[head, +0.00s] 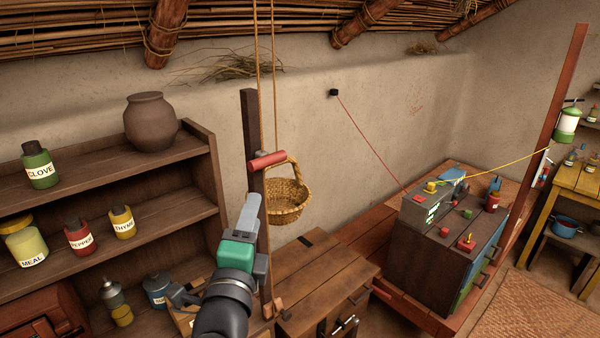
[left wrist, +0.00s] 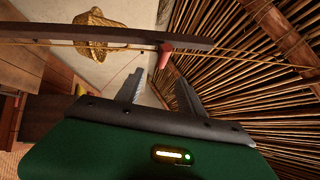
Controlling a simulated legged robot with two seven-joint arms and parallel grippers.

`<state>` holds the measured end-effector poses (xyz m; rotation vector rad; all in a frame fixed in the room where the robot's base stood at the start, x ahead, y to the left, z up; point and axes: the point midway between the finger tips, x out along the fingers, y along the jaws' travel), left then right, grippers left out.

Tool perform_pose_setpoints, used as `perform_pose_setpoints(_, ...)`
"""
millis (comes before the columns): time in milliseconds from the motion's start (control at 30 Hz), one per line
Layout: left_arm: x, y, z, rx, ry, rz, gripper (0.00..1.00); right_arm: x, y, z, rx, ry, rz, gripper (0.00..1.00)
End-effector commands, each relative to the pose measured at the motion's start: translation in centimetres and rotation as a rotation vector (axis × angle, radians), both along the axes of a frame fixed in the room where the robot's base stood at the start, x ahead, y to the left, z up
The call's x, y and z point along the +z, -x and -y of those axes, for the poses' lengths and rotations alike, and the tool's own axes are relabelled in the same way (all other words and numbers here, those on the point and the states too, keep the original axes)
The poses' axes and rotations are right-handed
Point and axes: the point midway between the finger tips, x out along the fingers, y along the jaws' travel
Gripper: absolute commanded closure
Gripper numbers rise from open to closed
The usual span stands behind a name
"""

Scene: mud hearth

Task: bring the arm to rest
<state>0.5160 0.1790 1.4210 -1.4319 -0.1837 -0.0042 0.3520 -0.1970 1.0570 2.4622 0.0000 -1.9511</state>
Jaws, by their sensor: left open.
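My left gripper (head: 250,212) is raised in front of the dark wooden post, its arm coming up from the bottom of the head view. It is open, with nothing between its fingers. In the left wrist view its two fingers (left wrist: 162,90) stand apart. A red handle (head: 267,160) at the post shows just above the fingers in the head view. It also shows beyond the fingertips in the left wrist view (left wrist: 165,55); no contact is visible. A wicker basket (head: 287,203) hangs from ropes just right of the post. My right gripper is not in view.
A shelf unit (head: 120,222) with labelled jars and a clay pot (head: 150,121) stands at left. A wooden chest (head: 325,275) lies below the basket. A dark cabinet (head: 430,262) with a control box stands at right. A woven mat (head: 540,305) covers floor at lower right.

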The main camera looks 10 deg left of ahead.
Motion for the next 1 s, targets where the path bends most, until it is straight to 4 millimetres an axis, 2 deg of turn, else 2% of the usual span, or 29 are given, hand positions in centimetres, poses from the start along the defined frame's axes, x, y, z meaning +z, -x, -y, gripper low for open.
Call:
perform_pose_setpoints(67,-2.0,-0.4,0.4,-0.031,0.067,-0.052,0.55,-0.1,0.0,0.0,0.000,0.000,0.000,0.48)
perform_pose_setpoints(133,-5.7,-0.9,1.1,-0.070,0.203,-0.155,0.55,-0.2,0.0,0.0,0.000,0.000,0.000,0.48)
perform_pose_setpoints(167,-7.8,-0.9,1.3,-0.084,0.281,-0.216,0.55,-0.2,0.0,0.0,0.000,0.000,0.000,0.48)
perform_pose_setpoints(200,-11.0,-0.8,1.7,-0.089,0.402,-0.311,0.55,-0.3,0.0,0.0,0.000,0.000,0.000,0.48)
perform_pose_setpoints(267,-16.1,0.0,1.9,-0.059,0.603,-0.465,0.55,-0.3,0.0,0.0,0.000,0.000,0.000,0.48)
perform_pose_setpoints(300,-19.4,1.0,1.8,-0.010,0.738,-0.568,0.55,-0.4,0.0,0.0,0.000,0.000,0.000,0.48)
perform_pose_setpoints(367,-24.2,3.1,1.5,0.104,0.936,-0.710,0.55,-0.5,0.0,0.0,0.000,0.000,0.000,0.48)
perform_pose_setpoints(400,-27.1,4.9,1.1,0.206,1.060,-0.793,0.55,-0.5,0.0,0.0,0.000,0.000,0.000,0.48)
perform_pose_setpoints(500,-32.7,9.7,-0.1,0.507,1.311,-0.934,0.55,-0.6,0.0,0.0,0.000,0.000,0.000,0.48)
perform_pose_setpoints(600,-35.7,13.8,-1.2,0.774,1.459,-0.983,0.55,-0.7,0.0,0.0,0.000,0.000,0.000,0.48)
perform_pose_setpoints(700,-36.9,16.0,-1.7,0.928,1.522,-0.988,0.55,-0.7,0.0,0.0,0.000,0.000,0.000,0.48)
perform_pose_setpoints(800,-37.2,16.6,-1.9,0.971,1.540,-0.985,0.55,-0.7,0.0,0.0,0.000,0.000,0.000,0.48)
perform_pose_setpoints(1000,-37.2,16.4,-1.8,0.966,1.540,-0.983,0.55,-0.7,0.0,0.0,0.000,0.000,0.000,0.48)
